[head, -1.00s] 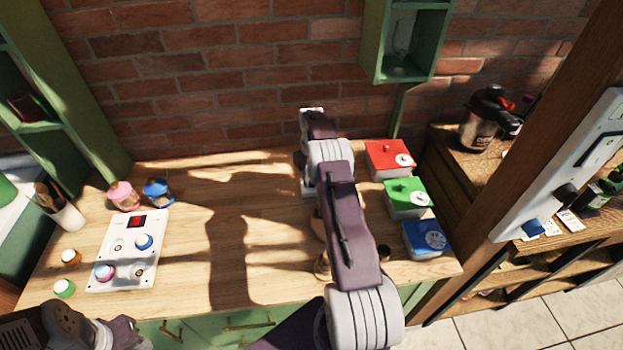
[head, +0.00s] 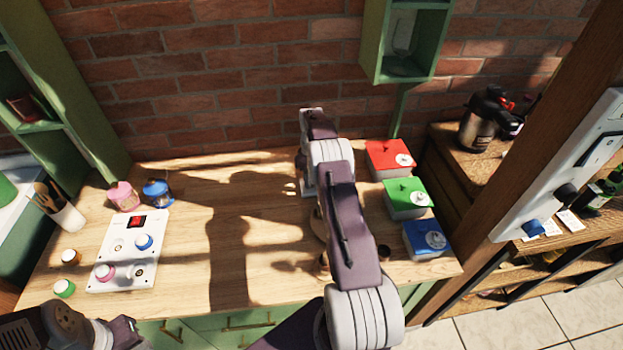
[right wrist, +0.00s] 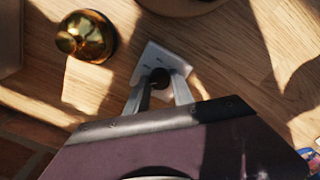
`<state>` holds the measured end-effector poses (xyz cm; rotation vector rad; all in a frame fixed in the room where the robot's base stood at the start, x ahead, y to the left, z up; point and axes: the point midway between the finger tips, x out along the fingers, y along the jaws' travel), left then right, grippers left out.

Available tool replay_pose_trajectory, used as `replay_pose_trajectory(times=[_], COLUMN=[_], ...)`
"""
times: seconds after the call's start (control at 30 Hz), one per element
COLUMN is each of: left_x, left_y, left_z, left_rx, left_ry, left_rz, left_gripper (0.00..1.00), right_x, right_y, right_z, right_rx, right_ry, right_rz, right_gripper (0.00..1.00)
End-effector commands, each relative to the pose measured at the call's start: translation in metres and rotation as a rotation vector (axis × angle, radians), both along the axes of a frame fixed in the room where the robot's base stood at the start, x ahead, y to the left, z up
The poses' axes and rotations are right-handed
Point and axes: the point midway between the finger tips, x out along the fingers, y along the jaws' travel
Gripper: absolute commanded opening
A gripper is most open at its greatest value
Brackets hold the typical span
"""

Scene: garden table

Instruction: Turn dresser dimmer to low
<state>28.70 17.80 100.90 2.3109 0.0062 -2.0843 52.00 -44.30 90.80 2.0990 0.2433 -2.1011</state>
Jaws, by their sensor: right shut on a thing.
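In the right wrist view, a small white plate (right wrist: 150,57) with a dark round knob (right wrist: 159,76) lies on the wooden surface; it looks like the dimmer. My right gripper (right wrist: 160,92) is shut on this knob, one finger on each side. The knob's setting cannot be read.
A brass dome-shaped thing (right wrist: 87,35) stands beside the plate. Red (head: 390,158), green (head: 405,197) and blue (head: 427,238) boxes stand to the right of my arm. A white control panel (head: 128,250) and jars stand left. A brick wall closes the back.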

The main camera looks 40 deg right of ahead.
Motion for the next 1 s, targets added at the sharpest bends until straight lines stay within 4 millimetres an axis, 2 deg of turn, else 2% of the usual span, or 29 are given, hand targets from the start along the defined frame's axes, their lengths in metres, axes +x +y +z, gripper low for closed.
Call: replay_pose_trajectory(times=[0.17,0.2,0.27,0.53,0.63,0.83,1.0], left_x=[0.0,0.0,0.0,0.0,0.0,0.0,0.0], left_y=[0.0,0.0,0.0,0.0,0.0,0.0,0.0], left_z=[0.0,0.0,0.0,0.0,-0.002,-0.008,-0.005], left_rx=[0.0,0.0,0.0,0.0,0.0,0.0,0.0], left_ry=[0.0,0.0,0.0,0.0,0.0,0.0,0.0], left_rz=[0.0,0.0,0.0,0.0,0.0,0.0,0.0], left_gripper=[0.36,0.36,0.36,0.36,0.36,0.36,0.36], right_x=[0.001,0.001,0.001,0.001,0.001,0.001,0.001], right_y=[-0.001,-0.001,-0.001,0.0,-0.001,-0.001,-0.001], right_z=[0.002,0.002,0.002,0.001,0.007,0.049,0.081], right_rx=[-0.004,-0.004,-0.003,-0.001,-0.003,-0.004,-0.004], right_ry=[-0.005,-0.005,-0.005,-0.002,-0.005,-0.007,-0.006], right_rz=[-0.001,-0.001,-0.001,-0.001,-0.001,-0.001,-0.001], right_gripper=[0.0,0.34,0.5,0.5,0.5,0.5,0.5])
